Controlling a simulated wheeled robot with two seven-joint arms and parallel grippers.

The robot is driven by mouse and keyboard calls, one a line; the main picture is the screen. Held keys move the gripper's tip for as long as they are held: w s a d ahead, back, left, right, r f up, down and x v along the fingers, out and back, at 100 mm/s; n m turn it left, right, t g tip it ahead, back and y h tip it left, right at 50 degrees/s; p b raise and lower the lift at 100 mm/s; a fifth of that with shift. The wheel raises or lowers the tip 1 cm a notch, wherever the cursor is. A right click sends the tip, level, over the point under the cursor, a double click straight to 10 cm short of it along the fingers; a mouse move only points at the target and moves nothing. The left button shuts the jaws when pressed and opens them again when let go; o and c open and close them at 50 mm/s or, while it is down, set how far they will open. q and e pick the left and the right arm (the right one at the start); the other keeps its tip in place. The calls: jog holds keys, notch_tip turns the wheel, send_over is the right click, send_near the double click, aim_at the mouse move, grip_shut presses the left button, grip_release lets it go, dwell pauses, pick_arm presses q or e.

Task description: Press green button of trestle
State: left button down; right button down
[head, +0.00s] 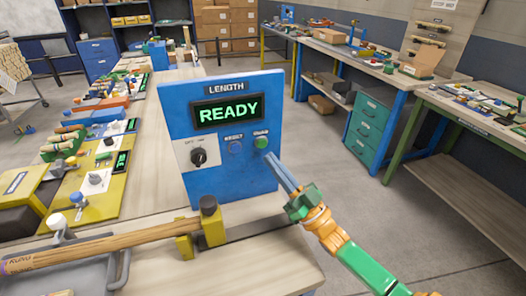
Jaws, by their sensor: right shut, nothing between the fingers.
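A blue upright panel (178,115) labelled LENGTH stands on the wooden bench, with a lit display (228,112) reading READY in green. The green button (261,142) is at the right of the panel's lower row. A blue button (235,147) and a black knob (198,157) sit to its left. My right gripper (271,158) is shut and empty, its fingertips just below and right of the green button. They look very close to it; I cannot tell whether they touch. My left gripper is not in view.
In front of the panel a wooden rod (110,244) lies along a rail, near a yellow and black stop block (212,222). Yellow and blue stations with parts line the bench at left. Open floor (325,150) lies to the right, before other workbenches.

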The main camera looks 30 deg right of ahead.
aim_at(262, 143)
jog(key=w, duration=0.1)
jog(key=w+b, duration=0.1)
jog(key=shift+w+d, duration=0.25)
jog(key=shift+w, duration=0.05)
dwell(1.8)
jog(key=shift+w+d+b, duration=0.1)
jog(key=shift+w+b, duration=0.25)
jog(key=shift+w, duration=0.05)
